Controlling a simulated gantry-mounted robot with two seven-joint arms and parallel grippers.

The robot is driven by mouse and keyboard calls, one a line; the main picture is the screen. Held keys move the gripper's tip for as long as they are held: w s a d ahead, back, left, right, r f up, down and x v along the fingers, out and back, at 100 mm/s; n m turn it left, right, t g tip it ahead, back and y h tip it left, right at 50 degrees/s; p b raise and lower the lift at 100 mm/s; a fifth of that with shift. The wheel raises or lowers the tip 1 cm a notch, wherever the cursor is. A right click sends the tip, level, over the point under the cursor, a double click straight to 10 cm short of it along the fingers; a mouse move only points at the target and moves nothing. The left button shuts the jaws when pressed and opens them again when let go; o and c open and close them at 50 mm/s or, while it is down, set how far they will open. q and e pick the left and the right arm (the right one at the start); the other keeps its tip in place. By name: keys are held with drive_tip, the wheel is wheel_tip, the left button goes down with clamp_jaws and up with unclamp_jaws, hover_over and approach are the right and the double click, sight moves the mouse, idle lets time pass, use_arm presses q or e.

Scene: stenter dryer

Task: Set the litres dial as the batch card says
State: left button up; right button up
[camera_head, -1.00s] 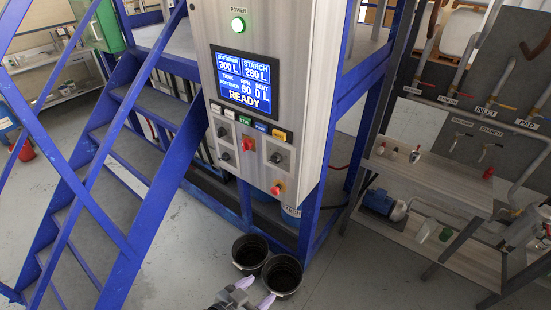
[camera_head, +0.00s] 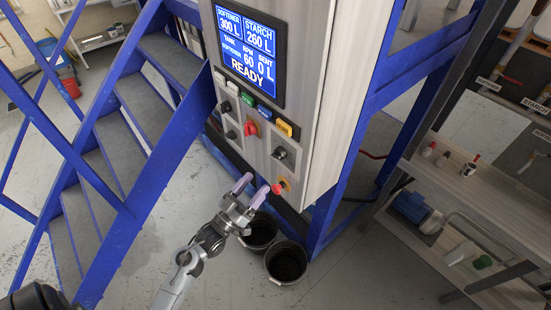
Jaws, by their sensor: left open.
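The grey control cabinet (camera_head: 340,90) carries a blue screen (camera_head: 250,52) reading softener 300 L, starch 260 L, tank softener, RPM 60, sent 0 L, READY. Below it are small black knobs (camera_head: 226,106) and (camera_head: 231,134) at the left, a red knob (camera_head: 251,128) and a larger black knob (camera_head: 279,153) at the right. Their labels are too small to read, so I cannot tell which is the litres dial. No batch card can be made out. My left gripper (camera_head: 253,187) is open and empty, its pale purple fingers pointing up, below the knobs. My right gripper is not in view.
A red mushroom button (camera_head: 277,189) sits low on the cabinet, close to my left fingertips. Coloured push buttons (camera_head: 265,113) run under the screen. Two black buckets (camera_head: 286,262) stand on the floor below. Blue stairs (camera_head: 150,110) are at the left, a shelf (camera_head: 470,180) at the right.

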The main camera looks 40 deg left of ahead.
sight(276, 158)
use_arm(q)
drive_tip(key=shift+p+x, duration=1.5)
drive_tip(key=shift+x, duration=3.4)
drive_tip(key=shift+s, duration=0.1)
drive_tip(key=c, duration=1)
drive_tip(key=shift+m, duration=0.3)
